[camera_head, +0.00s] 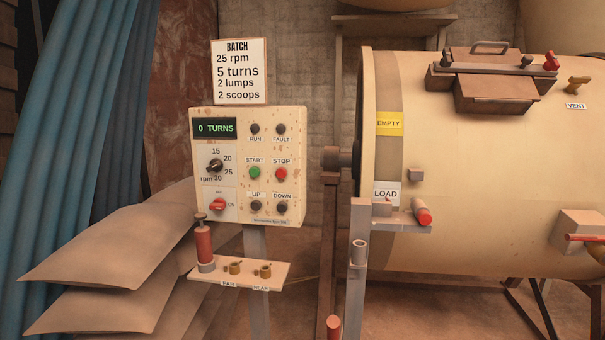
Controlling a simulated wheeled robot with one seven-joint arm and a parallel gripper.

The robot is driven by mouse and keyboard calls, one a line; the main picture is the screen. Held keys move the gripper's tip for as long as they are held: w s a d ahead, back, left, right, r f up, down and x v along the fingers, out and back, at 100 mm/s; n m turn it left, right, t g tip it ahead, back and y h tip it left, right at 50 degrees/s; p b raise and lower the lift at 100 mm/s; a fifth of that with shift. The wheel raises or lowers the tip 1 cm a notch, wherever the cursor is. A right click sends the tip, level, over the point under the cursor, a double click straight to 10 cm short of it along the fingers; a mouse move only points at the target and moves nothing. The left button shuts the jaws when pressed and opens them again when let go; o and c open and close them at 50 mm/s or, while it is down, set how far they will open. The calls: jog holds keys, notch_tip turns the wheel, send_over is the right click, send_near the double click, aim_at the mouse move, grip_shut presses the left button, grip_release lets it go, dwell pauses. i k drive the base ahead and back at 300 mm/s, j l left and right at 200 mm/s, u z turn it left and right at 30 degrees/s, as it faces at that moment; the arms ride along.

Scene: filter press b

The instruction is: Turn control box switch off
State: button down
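The control box (268,188) is a speckled cream panel on a grey post, left of centre in the head view. My gripper is not in view.
A shelf (262,281) under the box holds a red cylinder (204,245) and small brass pieces. A large cream drum (480,160) fills the right side, with a bracket and red-tipped handle (422,214) jutting toward the box. Stacked sacks (110,245) lie at left.

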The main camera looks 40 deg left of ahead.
aim_at(218, 204)
jog(key=u, duration=2.05)
